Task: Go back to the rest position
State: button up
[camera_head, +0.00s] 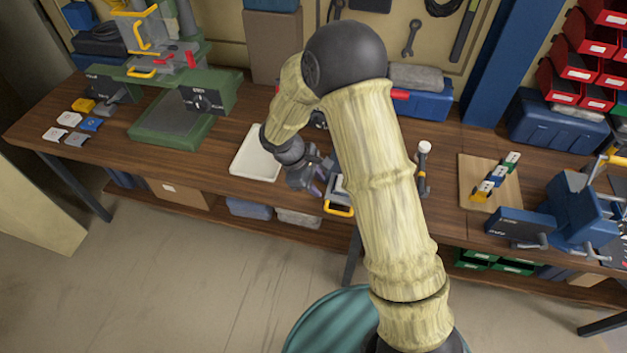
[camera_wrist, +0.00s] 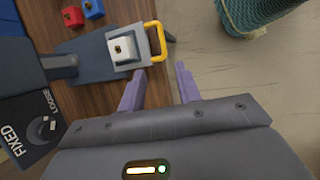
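My gripper (camera_head: 312,182) hangs over the front edge of the workbench, partly hidden by my arm in the head view. In the wrist view its two purple fingers (camera_wrist: 162,88) are apart with nothing between them. Just beyond the fingers, a white block (camera_wrist: 122,50) with a small hole sits in a grey-blue fixture (camera_wrist: 93,62) with a yellow handle (camera_wrist: 156,42). The fingers look clear of the block. In the head view the handle (camera_head: 338,209) shows beside my arm, which hides most of the fixture.
A dial box (camera_wrist: 35,125) marked FIXED and LOOSE adjoins the fixture. A white tray (camera_head: 255,153) lies left of my gripper. A green fixture (camera_head: 170,130) stands farther left. A wooden board (camera_head: 470,190) with several blocks and a blue vise (camera_head: 580,215) are right. The floor (camera_head: 220,270) in front is clear.

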jog(key=shift+v, duration=0.9)
jog(key=s+d+r+m+t+y, duration=0.2)
jog(key=s+d+r+m+y, duration=0.2)
jog(key=s+d+r+m, duration=0.7)
jog(key=s+m, duration=0.3)
jog(key=shift+s+d+y, duration=0.25)
jog(key=shift+y, duration=0.15)
dwell(1.6)
